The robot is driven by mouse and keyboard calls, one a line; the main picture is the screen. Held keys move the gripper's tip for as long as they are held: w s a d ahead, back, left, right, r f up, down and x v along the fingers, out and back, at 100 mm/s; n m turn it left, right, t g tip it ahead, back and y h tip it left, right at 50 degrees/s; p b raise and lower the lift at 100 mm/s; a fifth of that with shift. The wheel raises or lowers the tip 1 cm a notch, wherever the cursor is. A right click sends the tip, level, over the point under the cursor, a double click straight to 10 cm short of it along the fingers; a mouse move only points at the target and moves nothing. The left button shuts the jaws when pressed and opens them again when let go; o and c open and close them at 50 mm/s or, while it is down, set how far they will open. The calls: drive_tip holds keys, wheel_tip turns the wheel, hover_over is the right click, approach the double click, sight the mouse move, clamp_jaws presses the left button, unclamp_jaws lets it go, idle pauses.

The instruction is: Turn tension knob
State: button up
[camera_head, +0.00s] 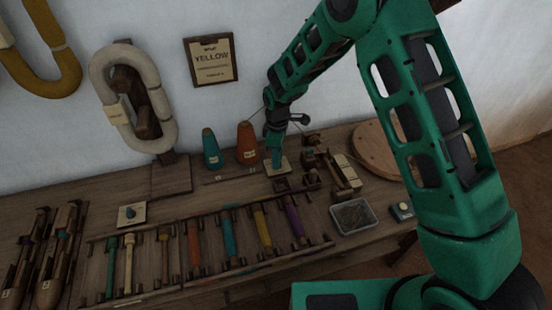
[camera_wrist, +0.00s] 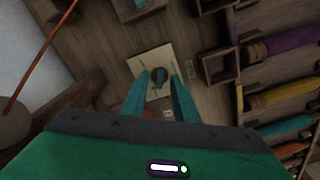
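The tension knob (camera_wrist: 158,76) is small and dark and stands on a square cream plate (camera_wrist: 150,60) in the wrist view. My gripper (camera_wrist: 164,75) is pointed down at it, with its two teal fingers apart. The knob shows between the fingertips, closer to the left one; I cannot tell whether either touches it. In the head view my gripper (camera_head: 277,160) is over the cream plate (camera_head: 285,169) at the back of the bench, and it hides the knob there.
An orange cone (camera_head: 247,146) and a teal cone (camera_head: 211,150) stand just left of my gripper. A rack of coloured bobbins (camera_head: 229,236) lies in front. A clear tray (camera_head: 354,216) is at right. Another knob on a plate (camera_head: 132,214) sits at left. An orange thread (camera_wrist: 41,52) runs at the wrist view's left.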

wheel_tip(320, 180, up, 11)
drive_tip(key=shift+f, duration=0.15)
idle(0.5)
drive_tip(key=s+d+r+m, duration=0.3)
drive_tip(key=d+r, duration=0.2)
drive_tip(key=d, duration=0.4)
drive_tip(key=s+d+r+m, duration=0.4)
drive_tip(key=d, duration=0.5)
drive_tip(key=s+d+r+m, duration=0.3)
drive_tip(key=d+r, duration=0.2)
drive_tip(key=d, duration=0.5)
drive_tip(key=s+d+m, duration=0.4)
drive_tip(key=s, duration=0.5)
drive_tip(key=s+d+r+m, duration=0.1)
drive_tip(key=s+d+m, duration=0.2)
drive_tip(key=s, duration=0.6)
drive_tip(key=s+d+r+m, duration=0.1)
drive_tip(key=s+d+m, duration=0.3)
drive_tip(key=s, duration=0.4)
drive_tip(key=shift+s+d+r+m, duration=0.2)
drive_tip(key=shift+s+d+m, duration=0.1)
drive_tip(key=shift+s+m, duration=0.1)
